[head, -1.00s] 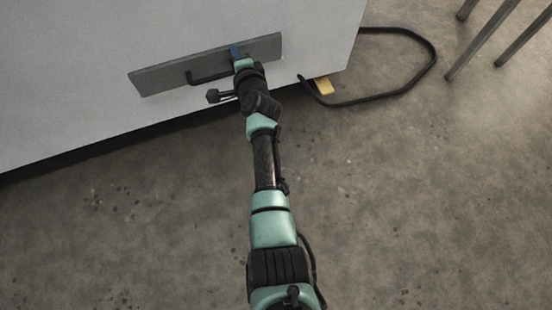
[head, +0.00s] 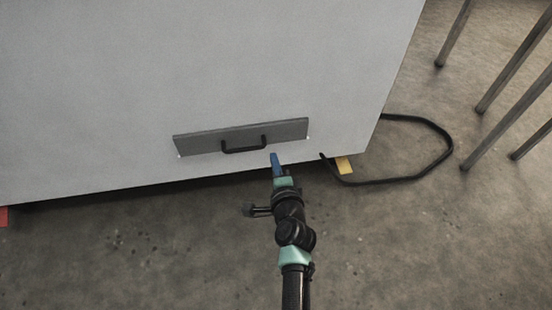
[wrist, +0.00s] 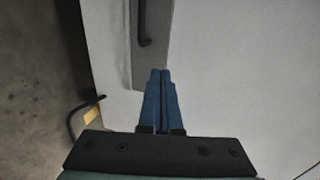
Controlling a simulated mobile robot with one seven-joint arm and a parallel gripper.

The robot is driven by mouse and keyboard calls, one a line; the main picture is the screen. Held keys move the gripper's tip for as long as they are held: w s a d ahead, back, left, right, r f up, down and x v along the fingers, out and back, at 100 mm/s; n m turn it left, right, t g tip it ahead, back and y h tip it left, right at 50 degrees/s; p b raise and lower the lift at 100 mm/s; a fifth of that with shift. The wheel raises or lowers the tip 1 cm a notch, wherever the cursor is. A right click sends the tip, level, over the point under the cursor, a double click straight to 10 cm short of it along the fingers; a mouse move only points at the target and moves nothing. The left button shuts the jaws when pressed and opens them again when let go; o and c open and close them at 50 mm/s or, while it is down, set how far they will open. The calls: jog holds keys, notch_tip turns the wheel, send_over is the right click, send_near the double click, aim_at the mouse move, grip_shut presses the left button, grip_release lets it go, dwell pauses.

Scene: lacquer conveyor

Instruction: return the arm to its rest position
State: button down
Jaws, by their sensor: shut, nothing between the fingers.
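My gripper (head: 274,160) is shut and empty, its blue fingers together. In the head view it is in front of the white cabinet, just below the right part of a grey drawer front. In the wrist view the closed blue fingers (wrist: 161,75) point toward the lower end of the grey panel, and I see no object between them. My arm reaches up from the bottom edge of the head view.
The grey drawer front (head: 290,130) has a black handle (head: 243,148) and sits low on the white cabinet (head: 230,60). A black cable (head: 449,145) loops on the floor beside a yellow block (head: 344,165). Metal legs (head: 508,63) stand at right. The concrete floor in front is clear.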

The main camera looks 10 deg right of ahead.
jog(key=shift+s+r, duration=0.15)
jog(key=shift+s, duration=0.4)
jog(key=w+a+r+n+t+p, duration=0.15)
jog(key=r+n, duration=0.25)
jog(key=r, duration=1)
jog(key=w+a+r+n+t+y+p, duration=0.1)
jog(key=a+r+n+t+p, duration=0.15)
jog(key=r, duration=1.15)
jog(key=w+a+r+n+t+p, duration=0.15)
jog(key=r+n, duration=0.25)
jog(key=r, duration=1)
jog(key=s+a+r+n+t+p, duration=0.1)
jog(key=s+r+n+t+p, duration=0.15)
jog(key=s+r, duration=0.65)
jog(key=s+a+r+n+t+h+p, duration=0.1)
jog(key=s+r+n+t, duration=0.2)
jog(key=r, duration=0.9)
jog(key=s+a+r+n+t+p, duration=0.1)
jog(key=s+r+n+t+p, duration=0.1)
jog(key=s+r, duration=0.75)
notch_tip(320, 180, up, 40)
jog(key=p, duration=3.8)
jog(key=shift+w+d, duration=0.25)
jog(key=shift+w, duration=0.1)
jog(key=shift+f, duration=0.1)
